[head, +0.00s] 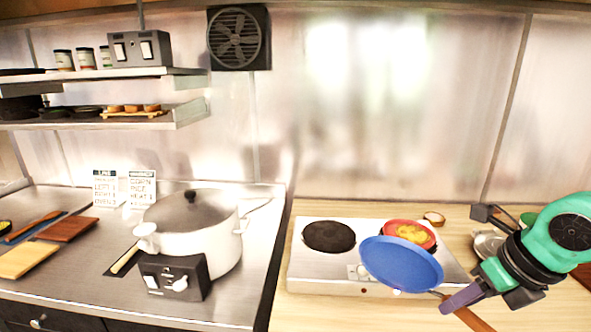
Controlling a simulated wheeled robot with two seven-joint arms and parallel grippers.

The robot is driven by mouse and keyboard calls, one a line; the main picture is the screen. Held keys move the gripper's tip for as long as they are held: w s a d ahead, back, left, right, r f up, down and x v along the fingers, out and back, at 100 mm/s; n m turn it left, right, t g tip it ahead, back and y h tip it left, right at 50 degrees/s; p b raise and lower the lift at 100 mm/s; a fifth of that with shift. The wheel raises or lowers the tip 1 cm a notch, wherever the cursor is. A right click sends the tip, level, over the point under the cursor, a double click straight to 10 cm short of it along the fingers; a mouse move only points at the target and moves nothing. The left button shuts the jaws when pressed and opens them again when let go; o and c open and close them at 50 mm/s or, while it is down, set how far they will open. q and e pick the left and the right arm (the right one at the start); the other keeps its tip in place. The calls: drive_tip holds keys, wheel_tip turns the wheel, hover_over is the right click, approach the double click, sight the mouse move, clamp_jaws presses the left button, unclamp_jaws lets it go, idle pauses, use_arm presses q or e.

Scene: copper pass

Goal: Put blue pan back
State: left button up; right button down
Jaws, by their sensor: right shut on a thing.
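The blue pan (402,263) is in the head view, right of the middle. It is held tilted at the front of the white double hotplate (310,272), covering part of its front edge. My right gripper (459,301) comes in from the right and is shut on the pan's brown handle. The left burner (328,236) is dark and bare. A red pan (389,227) with yellow food sits at the right burner, partly hidden behind the blue pan. I cannot tell whether the two pans touch. My left gripper is not in view.
A large white pot (190,236) stands on the steel counter at left, behind a dark control box (174,277). Cutting boards (68,229) lie farther left. A small bowl (434,218) is behind the red pan. Wooden counter in front of the hotplate is clear.

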drive_tip(key=s+a+f+g+y, duration=0.1)
drive_tip(key=a+f+y, duration=0.1)
drive_tip(key=a, duration=0.3)
drive_tip(key=s+a+f+n+g+y, duration=0.1)
drive_tip(key=a+f+g+y, duration=0.1)
drive_tip(key=a+y, duration=0.2)
drive_tip(key=shift+s+a+f+n+g, duration=0.2)
drive_tip(key=shift+a+n+g, duration=0.1)
drive_tip(key=shift+a, duration=1)
drive_tip(key=shift+a, duration=0.1)
